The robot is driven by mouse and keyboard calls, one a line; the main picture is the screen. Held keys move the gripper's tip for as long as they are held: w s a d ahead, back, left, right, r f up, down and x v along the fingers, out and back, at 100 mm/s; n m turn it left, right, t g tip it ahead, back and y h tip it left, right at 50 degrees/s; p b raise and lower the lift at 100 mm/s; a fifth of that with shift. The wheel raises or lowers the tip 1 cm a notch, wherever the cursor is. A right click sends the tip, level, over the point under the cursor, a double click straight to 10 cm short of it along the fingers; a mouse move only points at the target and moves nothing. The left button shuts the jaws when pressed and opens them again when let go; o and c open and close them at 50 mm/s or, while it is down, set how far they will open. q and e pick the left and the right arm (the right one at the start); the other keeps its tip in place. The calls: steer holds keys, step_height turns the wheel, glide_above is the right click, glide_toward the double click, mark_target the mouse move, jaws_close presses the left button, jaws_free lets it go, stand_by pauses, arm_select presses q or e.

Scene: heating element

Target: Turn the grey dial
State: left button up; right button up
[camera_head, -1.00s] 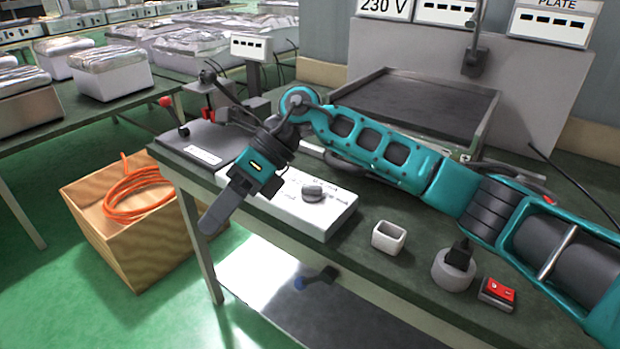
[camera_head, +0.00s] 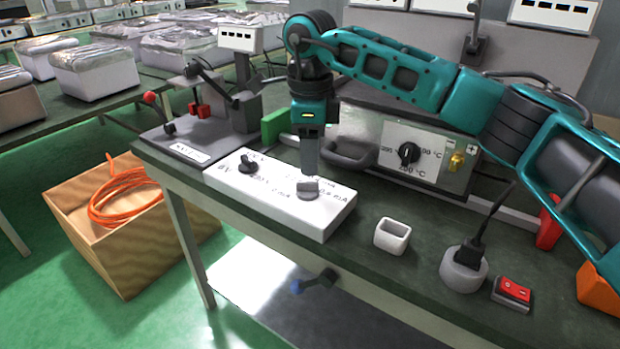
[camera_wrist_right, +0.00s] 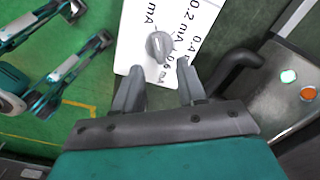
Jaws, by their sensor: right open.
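The grey dial (camera_head: 308,188) sits near the front right of a white box (camera_head: 270,201) printed with mA values. My right gripper (camera_head: 308,173) points down, right above the dial in the head view. In the right wrist view the grey dial (camera_wrist_right: 158,46) shows just beyond the two parted fingertips (camera_wrist_right: 157,72), roughly centred between them. The fingers are open and empty. Contact with the dial cannot be made out. My left gripper is in neither view.
A black knob (camera_head: 247,163) is on the same box. Behind it stands a heater unit (camera_head: 425,155) with a black dial and handle. A small white cup (camera_head: 392,235), a grey socket (camera_head: 464,270) and a red switch (camera_head: 513,291) are at the right.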

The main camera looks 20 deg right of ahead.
mark_target(310, 182)
step_height(310, 182, down, 5)
steer(key=shift+r, duration=0.1)
stand_by(0.3)
jaws_close()
